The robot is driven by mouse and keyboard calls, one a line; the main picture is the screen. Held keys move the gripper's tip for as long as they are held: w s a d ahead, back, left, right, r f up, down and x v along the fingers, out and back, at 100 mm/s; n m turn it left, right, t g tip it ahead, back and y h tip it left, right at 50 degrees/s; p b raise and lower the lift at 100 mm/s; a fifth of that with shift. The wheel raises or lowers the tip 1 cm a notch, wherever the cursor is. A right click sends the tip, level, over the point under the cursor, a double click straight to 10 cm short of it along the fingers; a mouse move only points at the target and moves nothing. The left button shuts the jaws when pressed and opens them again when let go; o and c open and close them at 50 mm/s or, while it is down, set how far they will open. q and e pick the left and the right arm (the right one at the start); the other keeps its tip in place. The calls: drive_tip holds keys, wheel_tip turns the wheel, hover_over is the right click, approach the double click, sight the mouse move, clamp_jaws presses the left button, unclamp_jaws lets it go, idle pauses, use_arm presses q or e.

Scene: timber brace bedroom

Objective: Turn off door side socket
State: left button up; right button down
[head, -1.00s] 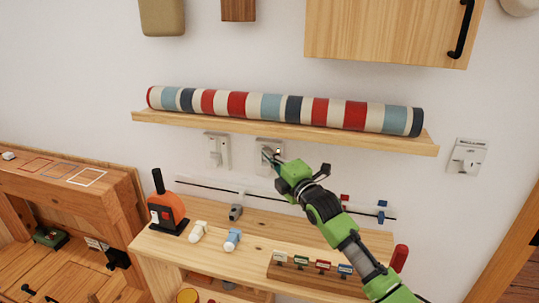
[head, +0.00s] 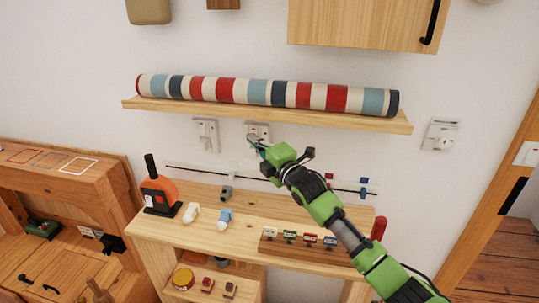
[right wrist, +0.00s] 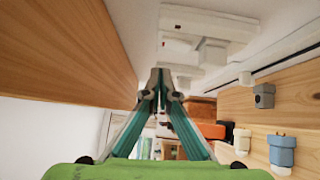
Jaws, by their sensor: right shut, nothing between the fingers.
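Three white sockets are on the wall: a left one (head: 206,134), a middle one (head: 258,131) and a right one (head: 440,135) closest to the wooden door frame. My right gripper (head: 257,146) is shut and empty, its tips at the lower part of the middle socket and partly covering it. I cannot tell whether they touch it. In the right wrist view the closed fingertips (right wrist: 160,82) point along the wall, with white wall fittings (right wrist: 208,22) above them. The switch positions are too small to tell. My left gripper is not in view.
A wall shelf (head: 130,103) with a striped roll (head: 260,92) runs just above the left and middle sockets. Below, a wooden bench (head: 185,229) holds an orange device (head: 160,190), plugs (head: 225,217) and a labelled block (head: 300,250). The wall between middle and right sockets is clear.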

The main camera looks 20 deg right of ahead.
use_arm(q)
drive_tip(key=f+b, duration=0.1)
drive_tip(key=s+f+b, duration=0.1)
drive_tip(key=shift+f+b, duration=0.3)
drive_tip(key=shift+b, duration=0.1)
use_arm(e)
drive_tip(key=v, duration=1)
drive_tip(key=shift+r, duration=0.65)
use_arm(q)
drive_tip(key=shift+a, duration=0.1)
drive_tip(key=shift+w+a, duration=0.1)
